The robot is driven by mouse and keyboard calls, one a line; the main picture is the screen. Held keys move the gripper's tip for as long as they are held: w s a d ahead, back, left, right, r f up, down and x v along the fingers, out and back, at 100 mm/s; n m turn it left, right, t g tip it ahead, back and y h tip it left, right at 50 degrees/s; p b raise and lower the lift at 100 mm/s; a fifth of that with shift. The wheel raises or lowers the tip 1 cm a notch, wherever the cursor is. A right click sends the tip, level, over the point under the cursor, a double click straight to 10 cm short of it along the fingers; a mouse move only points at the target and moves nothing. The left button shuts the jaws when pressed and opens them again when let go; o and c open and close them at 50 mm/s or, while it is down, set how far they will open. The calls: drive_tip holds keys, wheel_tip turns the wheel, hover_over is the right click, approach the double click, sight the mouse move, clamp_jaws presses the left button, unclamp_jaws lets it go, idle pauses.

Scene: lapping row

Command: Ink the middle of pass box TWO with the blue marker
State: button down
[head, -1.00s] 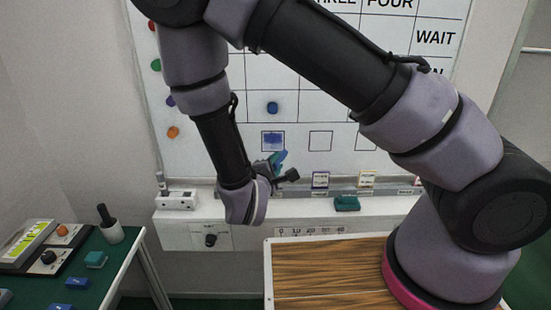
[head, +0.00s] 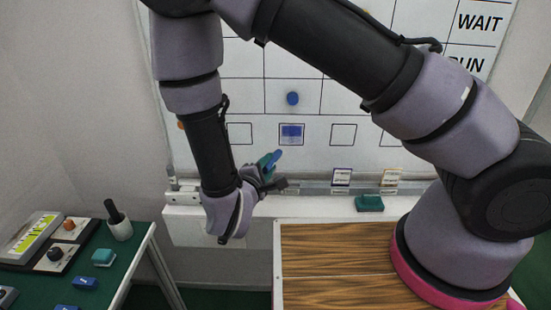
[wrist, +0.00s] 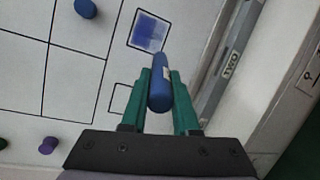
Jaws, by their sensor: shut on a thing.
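The blue marker (wrist: 160,85) is held between the green fingers of my gripper (wrist: 159,98) in the wrist view. In the head view the marker (head: 273,159) points up and right, and my gripper (head: 266,168) is left of and below the inked box. That pass box (head: 291,133) has a blue patch across its middle, and it also shows in the wrist view (wrist: 149,31), beyond the marker. The marker looks apart from the patch in the head view. A strip label (wrist: 232,64) in the wrist view reads TWO. The column headings above the boxes are out of view.
A round blue magnet (head: 292,98) sits on the whiteboard above the inked box. Empty boxes (head: 239,133) (head: 343,134) flank it. A teal eraser (head: 369,203) and small cards (head: 342,177) are by the tray. A green side table (head: 130,262) stands left.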

drive_tip(key=shift+w, duration=2.75)
drive_tip(key=shift+w+d, duration=0.1)
drive_tip(key=shift+w, duration=0.75)
drive_tip(key=shift+d, duration=0.1)
drive_tip(key=shift+d, duration=3.55)
drive_tip(key=a, duration=0.7)
drive_tip(key=shift+a, duration=0.15)
drive_tip(key=shift+s, duration=0.1)
drive_tip(key=shift+s+a, duration=0.1)
drive_tip(key=shift+s, duration=2.8)
